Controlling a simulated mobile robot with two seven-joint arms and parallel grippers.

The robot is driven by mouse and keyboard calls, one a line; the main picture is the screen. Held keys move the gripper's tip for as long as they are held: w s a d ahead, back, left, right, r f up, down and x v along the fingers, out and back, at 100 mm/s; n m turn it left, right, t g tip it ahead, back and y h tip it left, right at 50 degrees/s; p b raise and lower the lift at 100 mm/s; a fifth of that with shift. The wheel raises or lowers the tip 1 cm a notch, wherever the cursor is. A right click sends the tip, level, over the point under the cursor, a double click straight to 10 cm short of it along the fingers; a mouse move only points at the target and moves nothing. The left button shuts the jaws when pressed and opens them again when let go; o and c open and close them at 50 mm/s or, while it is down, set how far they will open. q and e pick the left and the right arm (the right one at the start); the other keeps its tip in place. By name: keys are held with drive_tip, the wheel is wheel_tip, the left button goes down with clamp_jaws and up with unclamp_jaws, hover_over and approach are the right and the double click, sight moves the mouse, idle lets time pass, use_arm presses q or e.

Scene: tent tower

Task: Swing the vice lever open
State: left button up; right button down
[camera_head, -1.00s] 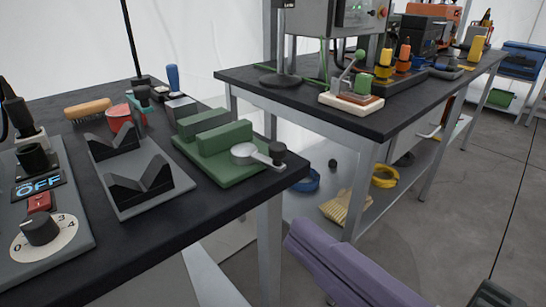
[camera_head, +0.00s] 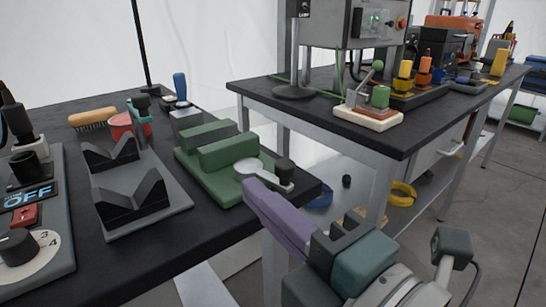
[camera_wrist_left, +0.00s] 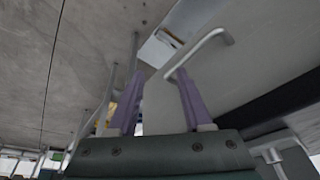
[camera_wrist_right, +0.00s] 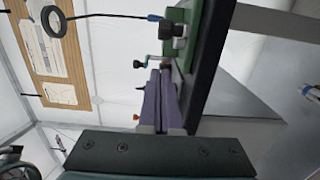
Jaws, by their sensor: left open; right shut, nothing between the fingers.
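The green vice (camera_head: 222,165) sits at the front right corner of the dark bench on the left. Its lever (camera_head: 274,179) is a short silver arm running from a round hub to a dark knob (camera_head: 284,168) near the bench edge. My right gripper (camera_head: 250,188) has purple fingers, shut and empty. In the head view its tips overlap the lever's near side; I cannot tell whether they touch. The right wrist view shows the shut fingers (camera_wrist_right: 157,80) close beside the bench edge. My left gripper shows only in its own wrist view, open and empty (camera_wrist_left: 159,92).
A grey plate with two dark V-blocks (camera_head: 145,205) stands left of the vice. A control panel (camera_head: 35,235) reading OFF is further left. A second dark-topped table (camera_head: 330,115) stands behind right, with a gap between the tables.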

sight(290, 190)
drive_tip(key=shift+w+d, duration=0.95)
drive_tip(key=shift+d, duration=0.1)
drive_tip(key=shift+w+d+f+n+g+y+b, duration=0.1)
drive_tip(key=shift+d+n+g+y+b, duration=0.2)
drive_tip(key=shift+n+y+b, duration=0.15)
